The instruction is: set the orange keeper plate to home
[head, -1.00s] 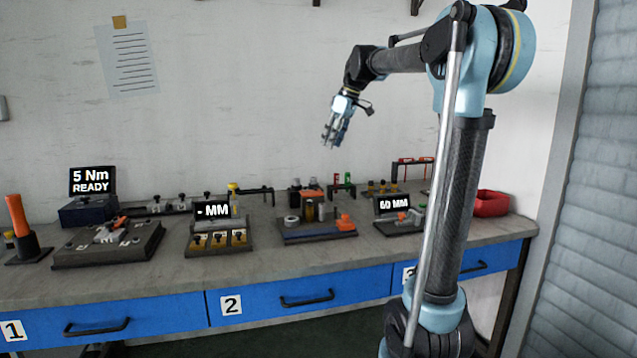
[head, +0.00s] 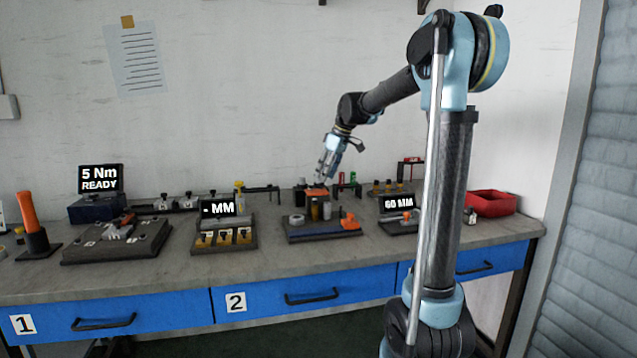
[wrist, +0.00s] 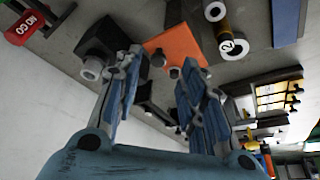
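The orange plate (head: 316,191), which looks like the keeper plate, sits at the back of the middle fixture, by several small cylinders. In the wrist view the orange plate (wrist: 177,44) is a flat square beyond my fingertips, with a small dark knob at its near edge. My gripper (head: 320,180) is just above the plate in the head view, pointing down. In the wrist view my gripper (wrist: 160,65) has its two fingers apart with nothing between them. I cannot tell whether a fingertip touches the plate. No home position is clearly marked.
An orange block (head: 349,221) lies on the middle fixture's base. The "- MM" gauge (head: 218,208) stands left of it, the "60 MM" gauge (head: 398,203) right. A clamp fixture (head: 118,240) and the "5 Nm READY" display (head: 100,178) are farther left. A red bin (head: 491,204) stands at right.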

